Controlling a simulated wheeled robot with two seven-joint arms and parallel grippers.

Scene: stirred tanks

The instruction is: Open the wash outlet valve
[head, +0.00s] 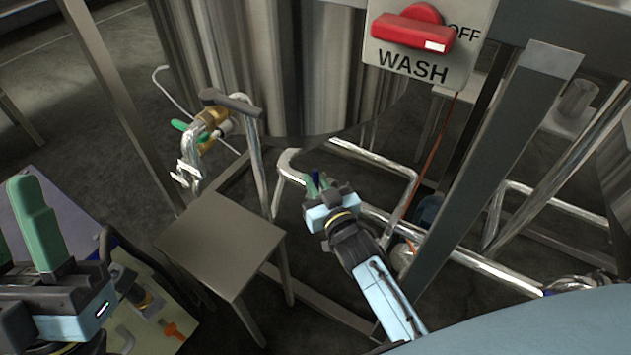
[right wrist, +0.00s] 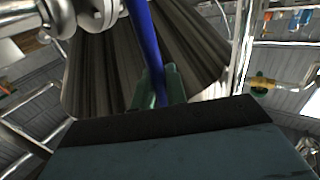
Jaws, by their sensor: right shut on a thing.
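The wash tank (head: 325,70) is a large steel vessel at the top of the head view, behind a plate marked WASH (head: 413,66). My right gripper (head: 317,183) is below the tank. In the right wrist view its green fingers (right wrist: 160,88) are shut on a blue lever (right wrist: 143,35). The lever runs up past the tank's steel wall, near a flanged steel pipe (right wrist: 98,12) at upper left. The valve body is not clear in the head view. My left gripper (head: 20,235) is at the lower left, open and empty, partly cut off by the frame edge.
The plate carries a red knob (head: 412,32) beside OFF. A brass fitting with a green handle (head: 187,128) and hoses stands left of the tank. A small grey stool (head: 222,240) stands below it. Steel frame legs (head: 490,160) and pipes (head: 480,262) flank my right arm.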

